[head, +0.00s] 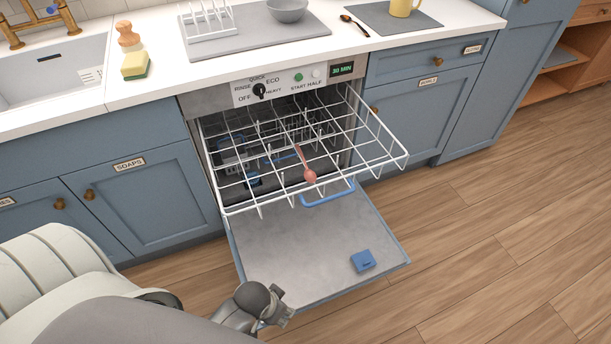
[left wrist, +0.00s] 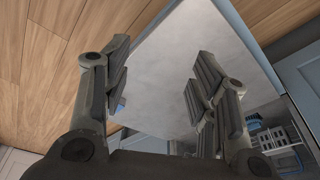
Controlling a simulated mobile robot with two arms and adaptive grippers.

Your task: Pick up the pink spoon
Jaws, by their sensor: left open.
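The pink spoon (head: 308,171) lies on the pulled-out white wire rack (head: 386,161) of the dishwasher, its bowl end toward the front near the blue handle (head: 328,196). My left gripper (head: 279,308) is low at the front left, near the lower edge of the opened dishwasher door (head: 300,240), well apart from the spoon. In the left wrist view its two fingers (left wrist: 158,90) stand wide apart with nothing between them, the grey door behind. The spoon cannot be made out in the left wrist view. My right gripper is not in view.
The dishwasher door is folded down below the rack, with a blue detergent hatch (head: 363,260) on it. Wooden floor (head: 490,240) at the right is clear.

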